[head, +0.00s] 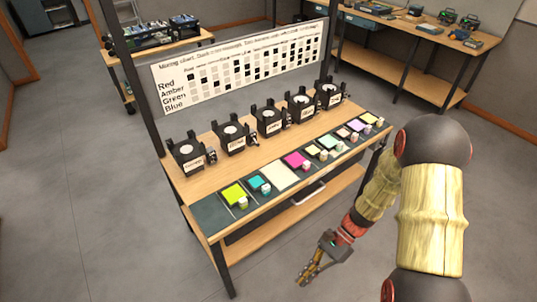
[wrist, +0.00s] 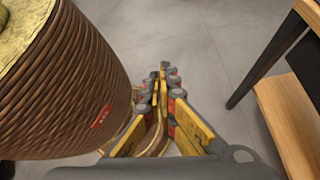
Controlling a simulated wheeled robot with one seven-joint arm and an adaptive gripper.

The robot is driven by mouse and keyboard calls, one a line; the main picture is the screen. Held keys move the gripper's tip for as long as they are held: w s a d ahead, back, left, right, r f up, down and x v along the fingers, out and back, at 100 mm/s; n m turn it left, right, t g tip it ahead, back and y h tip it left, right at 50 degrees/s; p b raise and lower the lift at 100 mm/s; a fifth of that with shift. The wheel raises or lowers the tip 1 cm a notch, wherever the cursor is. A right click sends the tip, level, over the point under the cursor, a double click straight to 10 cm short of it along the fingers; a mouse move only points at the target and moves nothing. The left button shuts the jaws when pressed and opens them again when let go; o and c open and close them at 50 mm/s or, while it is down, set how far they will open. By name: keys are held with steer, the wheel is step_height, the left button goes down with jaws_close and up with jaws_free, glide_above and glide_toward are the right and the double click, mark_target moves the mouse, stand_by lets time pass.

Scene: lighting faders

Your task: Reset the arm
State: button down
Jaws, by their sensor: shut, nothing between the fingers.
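My gripper (head: 306,275) hangs low in front of the bench's near right side, over the grey floor, in the head view. In the wrist view my gripper (wrist: 163,72) points at bare floor, with its fingers together and nothing between them. My arm comes in from the right of the head view, bent, with the wrist below the bench top. The gripper is apart from the bench and touches nothing that I can see.
A wooden bench (head: 205,194) carries several black lamp units, colour swatches and small blocks. A mixing chart (head: 240,65) stands behind them. In the wrist view a dark bench leg (wrist: 262,66) and wooden shelf (wrist: 290,125) are at right. Floor left of the bench is clear.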

steer(key=d+r+n+t+h, duration=0.3)
steer(key=d+r+n+h, duration=0.15)
steer(key=r, duration=0.45)
steer(key=d+r+n+t+h, duration=0.2)
steer(key=d+r+n+h, duration=0.15)
steer(key=r+n, duration=0.35)
steer(key=s+r+t, duration=0.2)
steer(key=r+t, duration=0.1)
steer(key=r, duration=0.5)
steer(key=s+r+n+t, duration=0.1)
steer(key=r+t, duration=0.3)
steer(key=r, duration=0.5)
steer(key=shift+s+a+r+h, duration=0.25)
steer(key=shift+s+r+h, duration=0.05)
steer(key=shift+s, duration=0.1)
